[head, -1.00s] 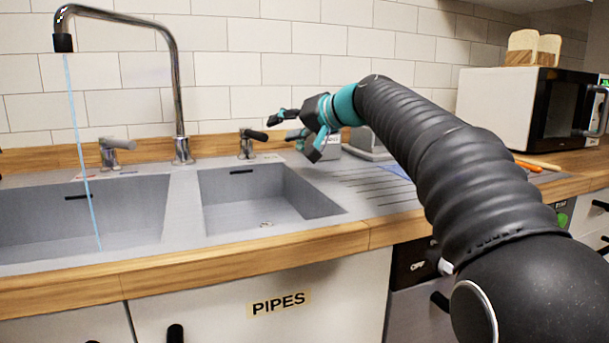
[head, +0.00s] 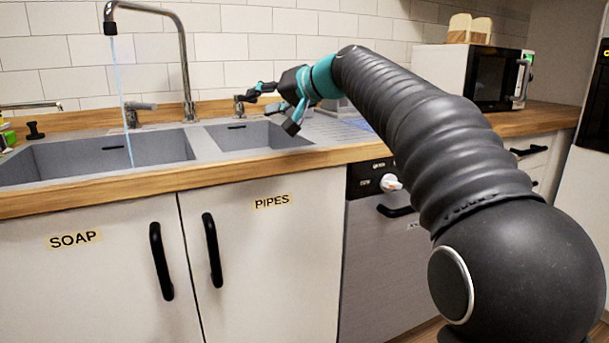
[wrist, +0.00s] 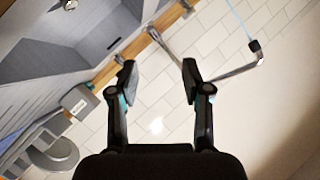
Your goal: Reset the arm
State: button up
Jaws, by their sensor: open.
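My gripper (head: 267,112) is at the end of my outstretched dark ribbed arm, in front of the tiled wall and, in the picture, above the right end of the sink. Its black and teal fingers are spread apart. In the wrist view my gripper (wrist: 158,78) also shows open, with nothing between the fingertips; white wall tiles lie behind the gap. I cannot tell its exact height over the counter.
The tall tap (head: 185,70) is left of my gripper, with a thin blue stream (head: 125,100) falling into the left basin (head: 80,155). The microwave (head: 490,78) stands right. A grey box (wrist: 78,102) sits by the sink in the wrist view.

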jog(key=s+d+f+g+h, duration=0.1)
jog(key=s+d+f+h, duration=0.3)
jog(key=s+d+f, duration=0.4)
jog(key=s+d+f+m+g+h, duration=0.1)
jog(key=s+d+f+h, duration=0.2)
jog(key=s+d+f, duration=0.5)
jog(key=s+d+f+m+g+h, duration=0.1)
jog(key=s+d+f+h, duration=0.3)
jog(key=s+f, duration=1.4)
jog(key=s+d, duration=0.4)
jog(key=s, duration=0.1)
jog(key=shift+f+h, duration=0.15)
jog(key=shift+h, duration=0.15)
jog(key=shift+w, duration=0.1)
jog(key=shift+c, duration=0.6)
